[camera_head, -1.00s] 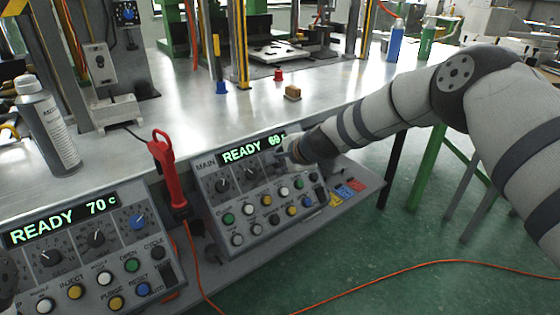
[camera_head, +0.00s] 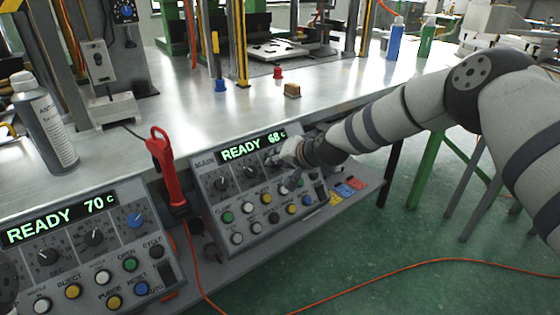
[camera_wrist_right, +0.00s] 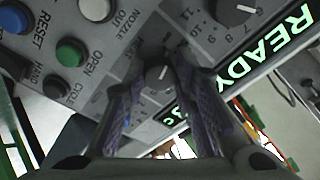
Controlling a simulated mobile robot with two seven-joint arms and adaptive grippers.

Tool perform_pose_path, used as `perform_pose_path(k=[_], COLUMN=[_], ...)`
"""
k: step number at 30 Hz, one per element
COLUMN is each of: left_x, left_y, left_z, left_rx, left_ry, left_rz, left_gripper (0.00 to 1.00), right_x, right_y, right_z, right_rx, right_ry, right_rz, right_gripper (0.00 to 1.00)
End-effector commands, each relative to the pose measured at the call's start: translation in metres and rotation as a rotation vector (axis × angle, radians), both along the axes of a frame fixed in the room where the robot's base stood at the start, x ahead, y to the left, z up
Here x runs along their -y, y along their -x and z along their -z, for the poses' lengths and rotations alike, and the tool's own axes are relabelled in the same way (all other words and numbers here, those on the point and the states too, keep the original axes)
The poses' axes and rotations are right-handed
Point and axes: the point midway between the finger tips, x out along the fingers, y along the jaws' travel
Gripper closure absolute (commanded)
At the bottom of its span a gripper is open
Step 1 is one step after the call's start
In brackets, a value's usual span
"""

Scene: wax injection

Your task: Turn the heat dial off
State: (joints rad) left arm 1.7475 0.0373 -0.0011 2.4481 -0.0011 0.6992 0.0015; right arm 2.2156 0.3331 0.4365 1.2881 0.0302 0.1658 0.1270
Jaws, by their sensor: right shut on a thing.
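The main control panel (camera_head: 205,190) stands at the front edge of the bench, and its green display (camera_head: 254,145) reads READY 68 c. Two of its dials, the left one (camera_head: 222,184) and the middle one (camera_head: 249,171), show clearly. My right gripper (camera_head: 276,160) is at the upper right of this panel and hides the dial there in the head view. In the right wrist view, the grey heat dial (camera_wrist_right: 158,78) with a white pointer mark sits between the fingertips of my right gripper (camera_wrist_right: 160,86), shut on it.
A red-handled tool (camera_head: 162,165) stands between the panels. Coloured buttons, including a green one (camera_wrist_right: 70,52), lie close to my right fingers.

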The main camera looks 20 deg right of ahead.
Motion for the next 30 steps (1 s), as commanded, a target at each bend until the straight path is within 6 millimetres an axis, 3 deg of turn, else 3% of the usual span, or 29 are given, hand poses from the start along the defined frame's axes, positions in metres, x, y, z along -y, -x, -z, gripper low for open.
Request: perform_pose_path(k=[12, 29, 30], left_x=[0.0000, 0.0000, 0.0000], left_y=[0.0024, 0.0024, 0.0024], left_z=[0.0025, 0.0026, 0.0026], left_rx=[-0.008, -0.008, -0.008], left_ry=[-0.001, 0.000, 0.000], left_rz=[0.000, 0.001, 0.001], left_gripper=[1.00, 1.00, 1.00], right_x=[0.0025, 0.0024, 0.0025], right_y=[-0.0012, -0.0016, -0.0017], right_z=[-0.0011, -0.0026, -0.0026], right_rx=[0.052, 0.062, 0.062], right_ry=[0.133, 0.154, 0.154], right_rz=[-0.113, -0.132, -0.132], right_gripper=[1.00, 1.00, 0.73])
